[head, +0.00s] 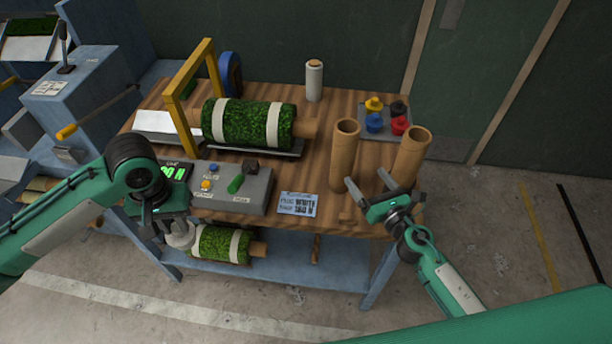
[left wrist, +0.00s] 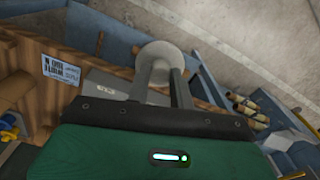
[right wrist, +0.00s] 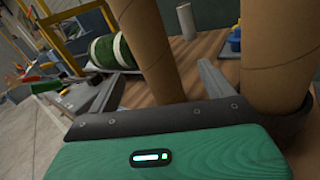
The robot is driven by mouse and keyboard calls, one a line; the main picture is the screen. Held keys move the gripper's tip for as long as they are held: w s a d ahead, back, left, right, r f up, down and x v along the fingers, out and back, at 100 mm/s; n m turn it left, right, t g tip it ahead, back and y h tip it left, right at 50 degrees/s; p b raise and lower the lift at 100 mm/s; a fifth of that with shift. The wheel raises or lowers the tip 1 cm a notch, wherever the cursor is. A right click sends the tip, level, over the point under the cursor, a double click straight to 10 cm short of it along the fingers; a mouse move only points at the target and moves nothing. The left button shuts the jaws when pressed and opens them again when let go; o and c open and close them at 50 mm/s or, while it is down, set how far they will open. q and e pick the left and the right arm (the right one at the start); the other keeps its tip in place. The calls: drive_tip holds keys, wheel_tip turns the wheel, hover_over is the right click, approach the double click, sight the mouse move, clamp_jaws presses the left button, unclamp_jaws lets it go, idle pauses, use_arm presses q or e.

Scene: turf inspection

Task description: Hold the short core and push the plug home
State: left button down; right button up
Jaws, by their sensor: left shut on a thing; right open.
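Two brown cardboard cores stand upright at the right of the bench, a left core (head: 344,160) and a right core (head: 411,152); I cannot tell which is shorter. My right gripper (head: 370,182) is open at the bench's front edge, by the cores. In the right wrist view its fingers show either side of the left core (right wrist: 148,45); I cannot tell whether they touch it. The right core (right wrist: 280,55) is outside the right finger. My left gripper (head: 178,224) is shut on a pale round thing (left wrist: 160,52), in front of the bench. Blue (head: 374,122) and red (head: 399,124) plugs sit in a tray.
The tray (head: 376,107) also holds yellow and black plugs. A turf roll (head: 248,122) lies mid-bench beneath a yellow frame (head: 177,110). A control box (head: 232,188) and a printed card (head: 298,204) are near the front. A white roll (head: 314,82) stands at the back.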

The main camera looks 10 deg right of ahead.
sight(339, 153)
use_arm(q)
drive_tip(key=shift+r, duration=0.3)
use_arm(e)
drive_tip(key=n, duration=0.1)
drive_tip(key=w+a+n+y, duration=0.1)
drive_tip(key=shift+w+a+f+n+g, duration=0.1)
drive_tip(key=shift+w+f+n+g, duration=0.15)
drive_tip(key=shift+n+g, duration=0.15)
use_arm(q)
drive_tip(key=shift+r+p, duration=0.85)
drive_tip(key=shift+p, duration=0.25)
use_arm(e)
drive_tip(key=x, duration=1)
drive_tip(key=shift+w+a, duration=0.2)
drive_tip(key=shift+w, duration=0.15)
drive_tip(key=c, duration=1.2)
drive_tip(key=shift+c, duration=0.2)
